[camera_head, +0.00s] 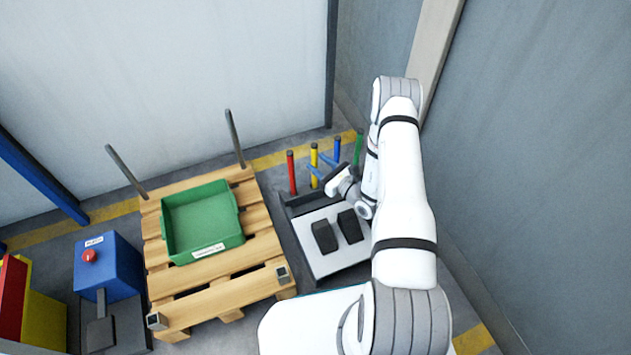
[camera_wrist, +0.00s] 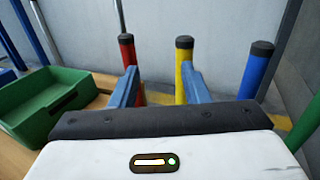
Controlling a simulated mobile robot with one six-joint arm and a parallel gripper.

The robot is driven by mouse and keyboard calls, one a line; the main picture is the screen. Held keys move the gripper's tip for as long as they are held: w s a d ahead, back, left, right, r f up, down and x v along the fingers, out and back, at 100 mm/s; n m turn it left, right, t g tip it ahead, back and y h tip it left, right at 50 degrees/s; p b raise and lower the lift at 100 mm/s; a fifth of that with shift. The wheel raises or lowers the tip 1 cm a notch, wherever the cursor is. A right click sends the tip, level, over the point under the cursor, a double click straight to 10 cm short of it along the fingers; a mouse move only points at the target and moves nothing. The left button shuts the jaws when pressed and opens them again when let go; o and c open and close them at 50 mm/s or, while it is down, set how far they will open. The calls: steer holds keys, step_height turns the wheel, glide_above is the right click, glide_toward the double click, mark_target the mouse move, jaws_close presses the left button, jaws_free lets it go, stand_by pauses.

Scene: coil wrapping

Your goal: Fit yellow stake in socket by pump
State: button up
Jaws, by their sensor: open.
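The yellow stake (camera_head: 314,162) stands upright in a rack between the red and blue stakes; it also shows in the wrist view (camera_wrist: 183,65). My gripper (camera_head: 317,162) is open, with its blue fingers spread near the yellow stake. In the wrist view my gripper (camera_wrist: 160,78) has the yellow stake close to the inner side of its right finger; I cannot tell whether they touch. A dark socket (camera_head: 157,321) sits at the pallet's front left corner, nearest the blue box with a red button (camera_head: 106,266), whose label is too small to read surely.
The red stake (camera_head: 291,172), blue stake (camera_head: 337,149) and green stake (camera_head: 359,147) flank the yellow one. A green tray (camera_head: 240,222) lies on the wooden pallet (camera_head: 262,232). Grey posts (camera_head: 235,138) rise at its back corners. Another socket (camera_head: 282,273) is at front right. Walls stand behind.

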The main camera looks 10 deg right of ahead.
mark_target(316, 161)
step_height(316, 161, down, 5)
steer(key=d+m+t+h+b, duration=0.1)
steer(key=d+m+h, duration=0.1)
steer(key=b+x, duration=0.1)
steer(key=x, duration=0.1)
steer(key=b+x, duration=0.1)
steer(key=x, duration=0.1)
steer(key=b+x, duration=0.1)
steer(key=x, duration=0.2)
steer(key=shift+w+d, duration=0.25)
jaws_close()
